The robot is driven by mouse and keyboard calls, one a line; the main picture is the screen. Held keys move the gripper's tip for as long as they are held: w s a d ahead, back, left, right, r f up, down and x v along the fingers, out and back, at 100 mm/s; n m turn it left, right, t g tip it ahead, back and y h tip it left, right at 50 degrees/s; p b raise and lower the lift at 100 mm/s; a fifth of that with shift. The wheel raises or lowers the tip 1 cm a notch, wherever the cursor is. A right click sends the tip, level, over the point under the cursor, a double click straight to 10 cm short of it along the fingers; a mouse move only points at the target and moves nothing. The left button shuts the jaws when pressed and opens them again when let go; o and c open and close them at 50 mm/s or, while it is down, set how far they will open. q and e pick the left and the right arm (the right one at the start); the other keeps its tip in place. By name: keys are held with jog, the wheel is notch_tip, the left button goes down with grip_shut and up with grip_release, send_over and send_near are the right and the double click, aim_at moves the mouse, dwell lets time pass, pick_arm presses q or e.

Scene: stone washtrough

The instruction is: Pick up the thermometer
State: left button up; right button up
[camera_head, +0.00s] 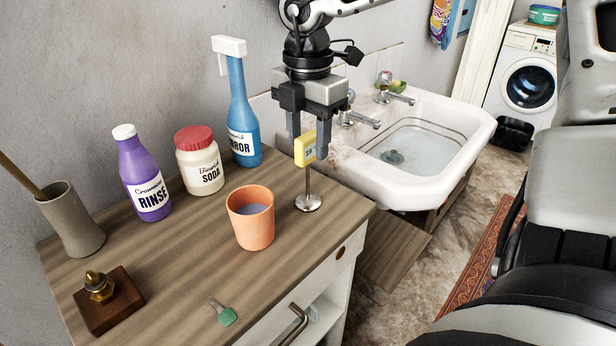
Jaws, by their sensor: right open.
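What looks like the thermometer (305,150) has a yellow head marked with dark figures on a thin metal stem. It stands upright on a round metal base (308,203) near the right end of the wooden counter (185,262). My right gripper (308,147) comes down from above, open, with its two fingers on either side of the yellow head. I cannot tell whether a finger touches it. My left gripper is out of view.
An orange cup (252,228) stands close on the left. Behind are a blue spray bottle (239,105), a red-lidded jar (199,160) and a purple bottle (143,175). A sink (440,185) lies right. A green-handled item (224,316) lies near the front edge.

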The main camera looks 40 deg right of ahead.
grip_shut()
